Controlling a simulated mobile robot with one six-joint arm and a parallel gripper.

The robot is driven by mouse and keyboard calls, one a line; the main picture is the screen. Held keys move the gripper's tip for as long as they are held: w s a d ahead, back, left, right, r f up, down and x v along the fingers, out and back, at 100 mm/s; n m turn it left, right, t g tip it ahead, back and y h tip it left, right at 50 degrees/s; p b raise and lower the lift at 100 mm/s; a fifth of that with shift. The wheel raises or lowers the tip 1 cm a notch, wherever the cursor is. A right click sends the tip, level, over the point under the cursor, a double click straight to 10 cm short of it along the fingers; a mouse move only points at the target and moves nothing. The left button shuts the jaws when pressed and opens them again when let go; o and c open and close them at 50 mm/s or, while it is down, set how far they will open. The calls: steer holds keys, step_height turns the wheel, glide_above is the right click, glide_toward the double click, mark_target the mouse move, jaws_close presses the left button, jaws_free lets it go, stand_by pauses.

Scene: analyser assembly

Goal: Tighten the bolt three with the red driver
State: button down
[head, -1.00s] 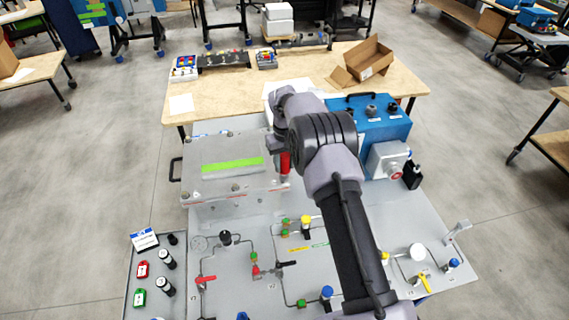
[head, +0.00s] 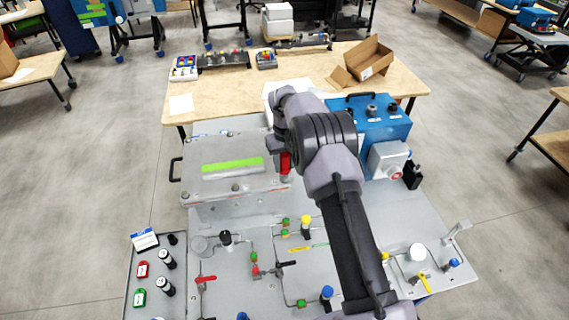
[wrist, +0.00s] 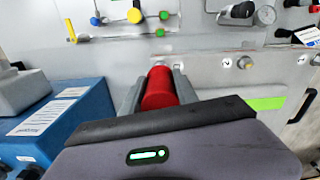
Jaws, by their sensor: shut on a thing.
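My gripper (wrist: 159,76) is shut on the red driver (wrist: 160,92), with one grey finger on each side of it. In the head view the red driver (head: 285,163) stands at the right side of the grey box lid (head: 215,180), below my wrist. The driver's tip and whatever lies under it are hidden, so I cannot tell whether it sits on a bolt. One bolt (wrist: 245,63) shows on the lid's edge in the wrist view, between small round labels; it stands apart from the driver. I cannot clearly identify bolt three.
A blue case (head: 385,125) with a grey box on its side stands close to the right of my gripper. A grey panel (head: 220,290) with valves, pipes and coloured knobs spreads in front. A wooden table (head: 225,95) with an open carton (head: 368,60) stands behind.

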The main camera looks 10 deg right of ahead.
steer(key=shift+f+m+b, duration=0.1)
steer(key=shift+m+b, duration=0.3)
steer(key=shift+b, duration=0.05)
steer(key=m+b, duration=0.2)
steer(key=m, duration=0.1)
steer(key=shift+a+f, duration=0.1)
steer(key=m+b, duration=0.2)
steer(key=m, duration=0.3)
steer(key=m+b, duration=0.2)
steer(key=m, duration=0.2)
steer(key=shift+w+a, duration=0.1)
steer(key=m+b, duration=0.1)
steer(key=m, duration=0.3)
steer(key=shift+m+b, duration=0.3)
steer(key=shift+b, duration=0.05)
steer(key=c, duration=1.1)
jaws_free()
steer(key=shift+w+m, duration=0.1)
steer(key=shift+m, duration=0.3)
steer(key=shift+o, duration=0.2)
steer(key=shift+r+p, duration=0.2)
steer(key=shift+p, duration=0.15)
